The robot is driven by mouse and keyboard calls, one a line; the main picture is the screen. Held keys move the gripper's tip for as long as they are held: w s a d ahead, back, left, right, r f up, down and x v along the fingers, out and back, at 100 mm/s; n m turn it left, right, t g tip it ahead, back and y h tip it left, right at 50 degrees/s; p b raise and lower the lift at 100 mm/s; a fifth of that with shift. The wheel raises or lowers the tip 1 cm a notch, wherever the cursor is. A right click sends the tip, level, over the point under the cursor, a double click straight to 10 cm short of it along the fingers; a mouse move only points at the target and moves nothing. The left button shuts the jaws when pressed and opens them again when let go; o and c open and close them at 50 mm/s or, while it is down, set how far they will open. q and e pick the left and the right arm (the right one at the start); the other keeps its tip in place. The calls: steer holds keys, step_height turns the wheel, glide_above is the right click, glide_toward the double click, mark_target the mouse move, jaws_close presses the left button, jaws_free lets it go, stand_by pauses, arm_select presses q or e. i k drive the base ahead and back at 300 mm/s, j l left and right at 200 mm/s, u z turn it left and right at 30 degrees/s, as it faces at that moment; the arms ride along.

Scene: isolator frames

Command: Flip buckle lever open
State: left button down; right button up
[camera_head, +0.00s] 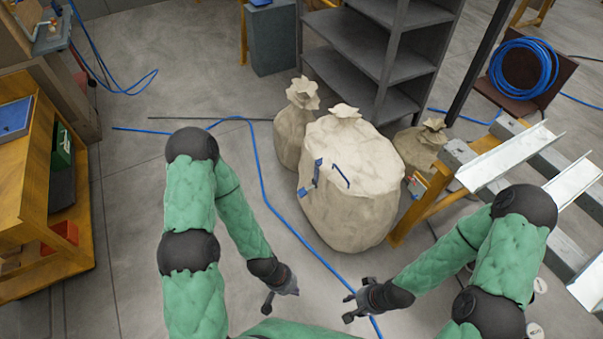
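I cannot make out a buckle lever for certain in the head view. My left gripper (281,298) hangs over the bare floor at the lower middle, its fingers spread and nothing visible between them. My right gripper (349,308) is to its right, also with spread fingers and empty. Neither gripper touches anything that I can see.
Large beige sacks (345,205) stand ahead, with a grey shelf (385,50) behind them. Metal rails (510,155) on a yellow stand are at right. An orange cabinet (75,200) is at left. A blue hose (262,185) crosses the floor. Floor between cabinet and sacks is mostly clear.

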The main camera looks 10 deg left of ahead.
mark_target(302, 192)
steer(key=i+j+z, duration=0.15)
steer(key=i+j, duration=0.4)
steer(key=i+j+z, duration=0.15)
steer(key=i+j, duration=0.4)
steer(key=j, duration=0.15)
